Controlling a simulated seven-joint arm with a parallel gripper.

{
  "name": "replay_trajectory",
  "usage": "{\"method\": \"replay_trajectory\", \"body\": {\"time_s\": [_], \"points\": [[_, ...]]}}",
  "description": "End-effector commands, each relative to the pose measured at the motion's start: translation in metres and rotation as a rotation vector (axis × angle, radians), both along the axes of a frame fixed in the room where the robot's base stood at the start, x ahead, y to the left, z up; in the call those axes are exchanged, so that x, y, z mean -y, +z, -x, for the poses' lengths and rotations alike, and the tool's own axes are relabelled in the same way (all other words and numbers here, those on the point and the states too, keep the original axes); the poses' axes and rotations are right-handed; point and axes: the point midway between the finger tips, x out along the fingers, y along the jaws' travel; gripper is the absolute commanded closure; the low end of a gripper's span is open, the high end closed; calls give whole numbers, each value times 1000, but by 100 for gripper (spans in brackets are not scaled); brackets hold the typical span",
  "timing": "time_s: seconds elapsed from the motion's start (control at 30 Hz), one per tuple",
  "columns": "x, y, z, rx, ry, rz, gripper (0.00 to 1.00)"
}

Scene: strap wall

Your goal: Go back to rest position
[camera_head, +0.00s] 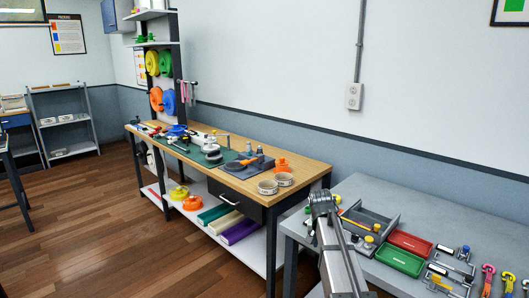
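A grey jointed part of my arm (339,252) rises from the bottom edge, right of centre, in the head view. Its rounded upper end stands in front of the left edge of the grey table (456,221). I cannot make out any gripper fingers, so my gripper and anything in it are not visible.
The grey table holds a grey tray (387,221), a red tray (410,242), a green tray (400,261) and small tools. A wooden workbench (309,166) with tools and tape rolls stands behind, left of my arm. The wooden floor (110,225) at left is clear.

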Motion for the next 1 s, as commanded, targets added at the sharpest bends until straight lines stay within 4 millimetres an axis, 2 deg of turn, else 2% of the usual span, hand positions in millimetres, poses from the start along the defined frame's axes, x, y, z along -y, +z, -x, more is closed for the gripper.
{"method": "replay_trajectory", "body": {"time_s": [0.03, 0.2, 0.47, 0.7, 1.0], "points": [[-8, -19, 7, -24, 29, -3, 45], [-24, -76, 26, -91, 107, -13, 45], [-31, -163, 70, -195, 174, -35, 45], [-32, -237, 122, -290, 215, -59, 45], [-34, -316, 197, -407, 265, -96, 45]]}}
